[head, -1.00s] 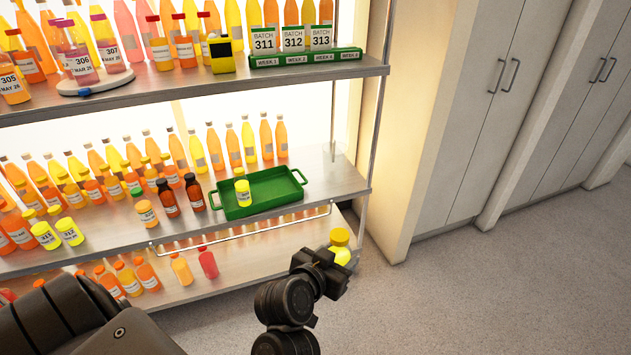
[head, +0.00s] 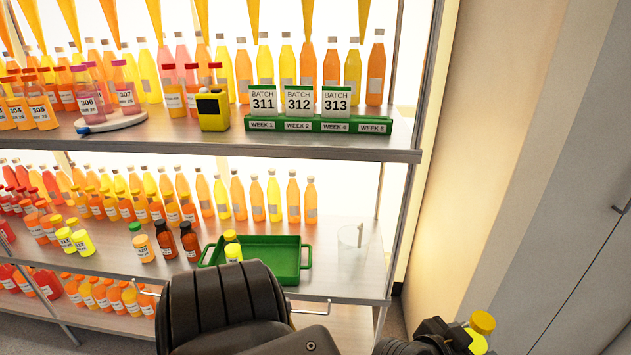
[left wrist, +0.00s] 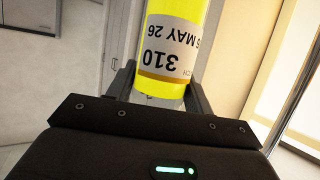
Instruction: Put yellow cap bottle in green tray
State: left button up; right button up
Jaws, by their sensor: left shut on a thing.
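A bottle (head: 476,341) with a yellow cap and bright yellow body is in my left gripper (head: 462,337) at the lower right of the head view. My left gripper is shut on it. In the left wrist view the bottle (left wrist: 172,45) shows a label reading 310 and MAY 26; its cap is out of that view. The green tray (head: 305,262) is on the middle shelf, up and left of the held bottle. Another yellow-capped bottle (head: 232,247) is at the tray's left end, partly hidden by my arm. My right gripper is not in view.
A clear beaker (head: 352,238) stands right of the tray. Two dark brown bottles (head: 190,241) stand just left of it. A shelf post (head: 405,210) is between the held bottle and the shelf's right end. The upper shelf (head: 400,152) overhangs the tray.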

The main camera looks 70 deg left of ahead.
aim_at(276, 262)
jog(key=u, duration=0.6)
jog(key=i, duration=0.95)
jog(key=u, duration=1.25)
jog(key=i, duration=0.35)
jog(key=u, duration=0.15)
